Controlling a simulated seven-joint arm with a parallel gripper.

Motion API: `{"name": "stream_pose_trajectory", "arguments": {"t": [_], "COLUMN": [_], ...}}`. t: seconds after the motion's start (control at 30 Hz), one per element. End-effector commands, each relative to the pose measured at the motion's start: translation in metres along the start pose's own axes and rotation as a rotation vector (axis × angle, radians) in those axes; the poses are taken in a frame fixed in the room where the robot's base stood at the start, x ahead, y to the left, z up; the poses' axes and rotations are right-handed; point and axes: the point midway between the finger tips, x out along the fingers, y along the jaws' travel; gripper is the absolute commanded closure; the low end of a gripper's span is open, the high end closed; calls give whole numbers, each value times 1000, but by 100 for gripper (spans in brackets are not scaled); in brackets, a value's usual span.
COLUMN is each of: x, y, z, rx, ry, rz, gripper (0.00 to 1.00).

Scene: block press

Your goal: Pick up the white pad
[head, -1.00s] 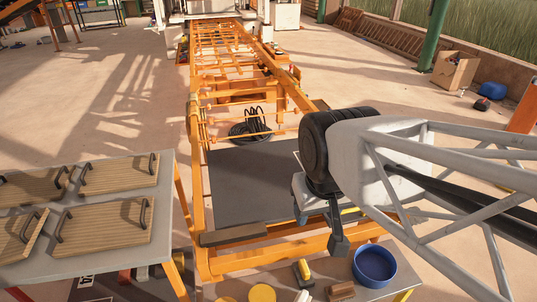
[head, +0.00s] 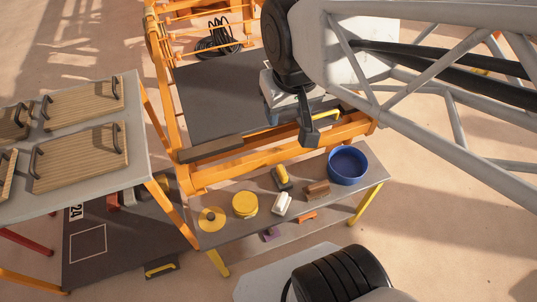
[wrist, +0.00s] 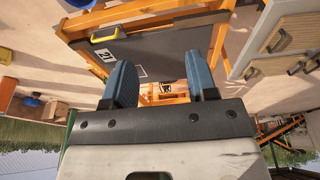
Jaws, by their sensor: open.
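The white pad (head: 282,203) lies on a low grey table (head: 335,212) in the head view, between a yellow round tub and a brown block. It looks like a small ribbed white piece. My gripper (wrist: 160,78) is open and empty, its two blue fingers spread wide in the wrist view. In the head view my gripper is above the front orange beam of the press frame, beyond the pad and apart from it; my arm partly hides it there. I cannot make out the pad in the wrist view.
Around the pad stand a yellow tub (head: 245,204), a yellow disc (head: 211,219), a brown block (head: 318,190), a yellow-handled tool (head: 282,177) and a blue bowl (head: 347,165). The orange frame (head: 270,155) borders the table; a board table (head: 70,190) stands left.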

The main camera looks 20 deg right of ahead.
Motion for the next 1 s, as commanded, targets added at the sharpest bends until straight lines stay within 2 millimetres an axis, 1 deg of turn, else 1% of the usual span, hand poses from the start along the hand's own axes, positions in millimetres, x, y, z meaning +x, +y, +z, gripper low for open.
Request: {"name": "stream_pose_trajectory", "arguments": {"t": [0.37,0.47,0.57,0.67,0.77,0.87,0.9,0.97,1.0], "x": [2,8,21,42,73,109,126,150,166], "y": [0,1,2,3,6,9,10,12,14], "z": [-1,-4,-10,-19,-29,-38,-40,-44,-45], "rx": [3,15,40,81,136,200,228,268,296], "ry": [-1,-7,-17,-30,-50,-69,-79,-90,-99], "rz": [0,0,1,3,6,10,12,15,17], "gripper": [43,43,43,43,43,43,43,43,43]}}
